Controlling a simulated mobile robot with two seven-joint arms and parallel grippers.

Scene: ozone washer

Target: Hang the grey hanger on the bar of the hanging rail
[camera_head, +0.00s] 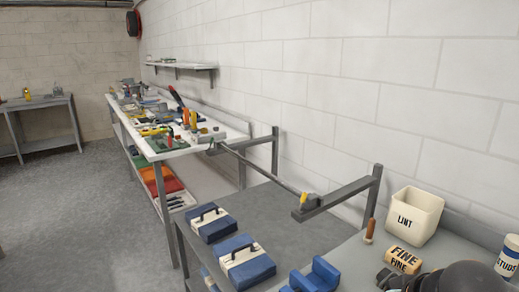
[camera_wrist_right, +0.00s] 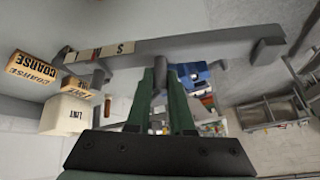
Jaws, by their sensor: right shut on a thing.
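My right gripper (camera_wrist_right: 161,76) shows in the right wrist view, with its two green fingers shut on the dark stem of the grey hanger. The long grey hanger (camera_wrist_right: 205,42) stretches across the top of that view, beyond the fingertips, and its ends bend down. In the head view the hanging rail's thin bar (camera_head: 262,169) runs between two grey brackets. Its near bracket (camera_head: 338,197) has a yellow piece at the bar's end. The bar looks empty. Dark parts of my right arm show at the lower right; the hanger is not clear there. My left gripper is not in view.
A white LINT bin (camera_head: 413,215), a FINE block (camera_head: 403,260) and a STUDS can (camera_head: 508,259) stand right of the rail. Blue-and-white cases (camera_head: 245,262) lie on the grey table below the bar. A cluttered workbench (camera_head: 222,129) stands beyond. The space around the bar looks clear.

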